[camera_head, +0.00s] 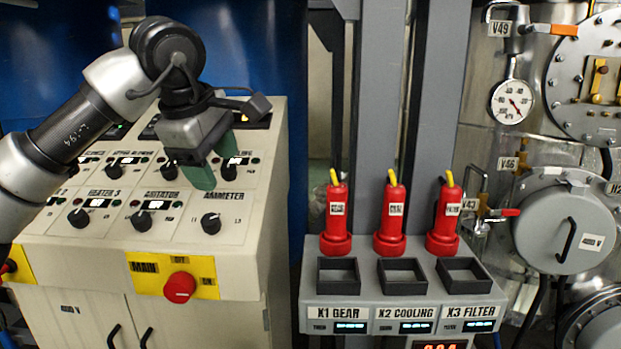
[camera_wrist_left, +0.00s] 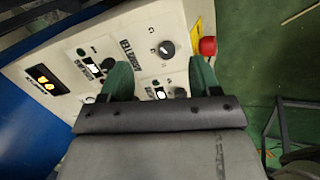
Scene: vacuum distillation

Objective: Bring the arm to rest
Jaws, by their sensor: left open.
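My left gripper (camera_head: 212,170) is in the head view, with its arm coming in from the left. It hangs over the upper right part of the beige control panel (camera_head: 262,205). Its green fingers are apart and nothing is between them. In the left wrist view the same gripper (camera_wrist_left: 160,78) shows its two green fingers spread, with the panel's knobs and labels beyond them. My right gripper is in neither view.
The panel carries several black knobs, including the ammeter knob (camera_head: 211,223), and a red main knob (camera_head: 179,287). To the right, three red cylinders (camera_head: 337,215) stand behind black square sockets (camera_head: 338,276). Metal vessels with a pressure gauge (camera_head: 512,101) and valves stand further right.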

